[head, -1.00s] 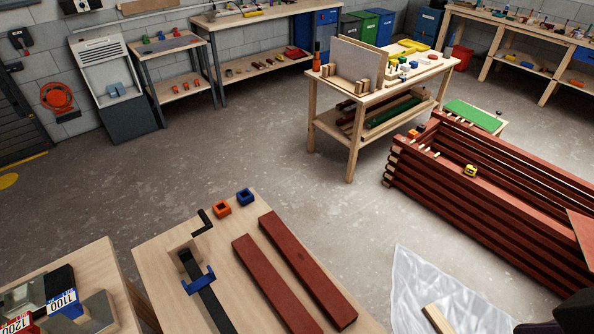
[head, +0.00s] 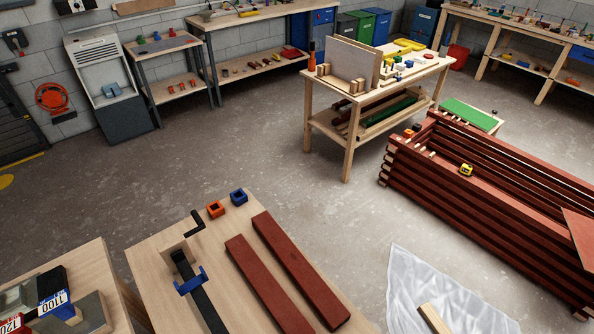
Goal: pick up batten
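Two red-painted battens lie side by side on the light wooden bench in front of me. The longer-looking right batten (head: 300,270) and the left batten (head: 267,284) lie at a slant, with a narrow gap between them. The left one runs out of the bottom of the picture. A pale, unpainted wooden piece (head: 433,318) lies on a white sheet (head: 405,275) on the floor at lower right, partly cut off. Neither of my grippers shows in the head view.
The bench (head: 150,262) also carries a black clamp with a blue part (head: 190,281), an orange block (head: 216,209) and a blue block (head: 238,195). A large stack of red battens (head: 480,225) stands at right with a yellow tape measure (head: 466,170) on it. The middle floor is clear.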

